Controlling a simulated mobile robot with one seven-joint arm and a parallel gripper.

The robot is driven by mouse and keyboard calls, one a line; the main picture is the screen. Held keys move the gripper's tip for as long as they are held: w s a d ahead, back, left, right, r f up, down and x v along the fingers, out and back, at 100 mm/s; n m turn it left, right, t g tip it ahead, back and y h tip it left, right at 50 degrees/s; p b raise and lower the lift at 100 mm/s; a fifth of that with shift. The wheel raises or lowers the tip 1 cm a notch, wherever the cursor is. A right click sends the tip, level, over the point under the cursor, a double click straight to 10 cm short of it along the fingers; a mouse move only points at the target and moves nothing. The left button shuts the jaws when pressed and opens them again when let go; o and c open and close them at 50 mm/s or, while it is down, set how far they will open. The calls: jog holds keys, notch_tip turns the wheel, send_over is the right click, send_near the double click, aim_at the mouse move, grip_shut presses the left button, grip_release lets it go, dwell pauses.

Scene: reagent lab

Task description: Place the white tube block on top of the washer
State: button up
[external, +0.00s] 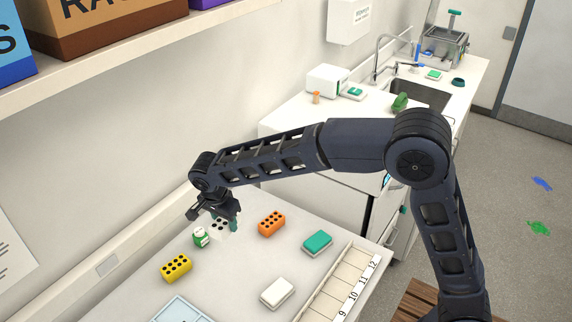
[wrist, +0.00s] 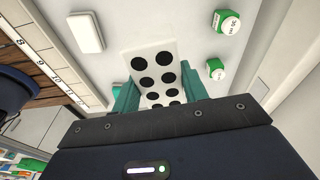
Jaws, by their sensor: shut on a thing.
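The white tube block (wrist: 146,65), with two rows of black holes, sits between the teal fingertips of my gripper (wrist: 159,101) in the wrist view. My gripper is shut on it. In the external view my gripper (external: 224,222) points down over the white table, and the block (external: 219,229) shows partly between the fingers. I cannot tell whether the block touches the table. I cannot tell for sure which appliance is the washer; a white box-shaped unit (external: 327,80) stands on the far counter, and my arm hides part of the cabinets below.
Near the block stand a green-and-white bottle (external: 200,238), a yellow block (external: 176,267) and an orange block (external: 271,223). A teal box (external: 317,241), a white box (external: 277,292) and a numbered rack (external: 345,288) lie to the right. The far counter has a sink (external: 420,95).

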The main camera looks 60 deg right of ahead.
jog(key=shift+d+r, duration=0.15)
jog(key=shift+r, duration=0.1)
jog(key=s+d+r+n, duration=0.1)
jog(key=d+r+n, duration=0.25)
jog(key=d, duration=0.75)
jog(key=d+r+n+t, duration=0.15)
jog(key=d+r, duration=0.35)
jog(key=d, duration=0.6)
jog(key=s+d+r+n+g, duration=0.1)
jog(key=d+r+n, duration=0.3)
jog(key=d, duration=0.7)
jog(key=s+d+r+n+y, duration=0.1)
jog(key=s+d+r+n, duration=0.25)
jog(key=s+d, duration=0.35)
jog(key=s+d+r+n+t, duration=0.15)
jog(key=s+d+r, duration=0.3)
jog(key=d, duration=0.55)
jog(key=s+d+r+n+y, duration=0.1)
jog(key=s+d+r+n, duration=0.2)
jog(key=s+d+r, duration=0.4)
jog(key=f, duration=0.7)
jog(key=w+f, duration=0.1)
jog(key=f, duration=0.6)
jog(key=d+f, duration=0.1)
jog(key=f, duration=0.6)
jog(key=shift+w+d+f, duration=0.1)
jog(key=shift+w+f, duration=0.05)
jog(key=shift+w, duration=0.1)
jog(key=shift+f, duration=0.15)
